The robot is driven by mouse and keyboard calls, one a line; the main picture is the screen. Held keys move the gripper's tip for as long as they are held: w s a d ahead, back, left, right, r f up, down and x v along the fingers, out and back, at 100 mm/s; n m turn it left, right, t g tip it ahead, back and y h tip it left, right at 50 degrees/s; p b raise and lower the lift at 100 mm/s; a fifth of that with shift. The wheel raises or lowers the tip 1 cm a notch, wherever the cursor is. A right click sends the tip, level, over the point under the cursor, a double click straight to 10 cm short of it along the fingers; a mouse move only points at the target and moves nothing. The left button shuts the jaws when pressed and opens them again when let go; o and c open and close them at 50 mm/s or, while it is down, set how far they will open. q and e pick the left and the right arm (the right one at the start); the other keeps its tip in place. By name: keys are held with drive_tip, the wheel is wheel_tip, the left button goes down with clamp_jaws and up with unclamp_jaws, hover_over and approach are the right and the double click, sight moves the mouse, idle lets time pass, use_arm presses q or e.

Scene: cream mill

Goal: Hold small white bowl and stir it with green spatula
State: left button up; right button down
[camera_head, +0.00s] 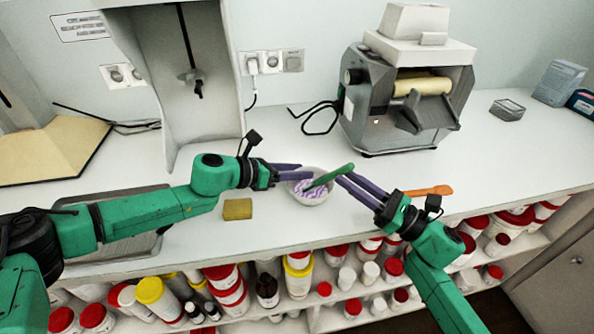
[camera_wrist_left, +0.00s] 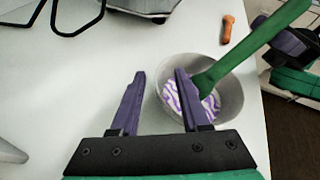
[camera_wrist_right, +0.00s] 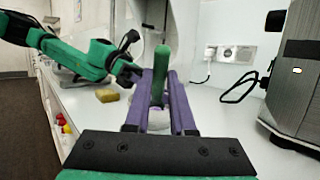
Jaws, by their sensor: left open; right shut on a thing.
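The small white bowl (camera_head: 312,202) stands upright on the counter and holds a purple-and-white swirled mix. My left gripper (camera_wrist_left: 159,74) is open at the bowl's left side. In the left wrist view, one finger lies outside the bowl and the other overlaps its near-left wall; I cannot tell whether they touch it. My right gripper (camera_head: 345,177) is shut on the green spatula (camera_head: 330,176), to the right of the bowl. The spatula is tilted, its lower end in the bowl at the mix. It also shows between the fingers in the right wrist view (camera_wrist_right: 160,62).
A yellow sponge (camera_head: 237,209) lies left of the bowl, and an orange tool (camera_head: 430,191) lies to the right. A grey roller machine (camera_head: 400,100) stands behind. A grey stand (camera_head: 180,80) is at the back left. Jars fill the shelf below the counter's front edge.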

use_arm(q)
clamp_jaws()
drive_tip(key=shift+f, duration=0.1)
idle(1.4)
idle(0.4)
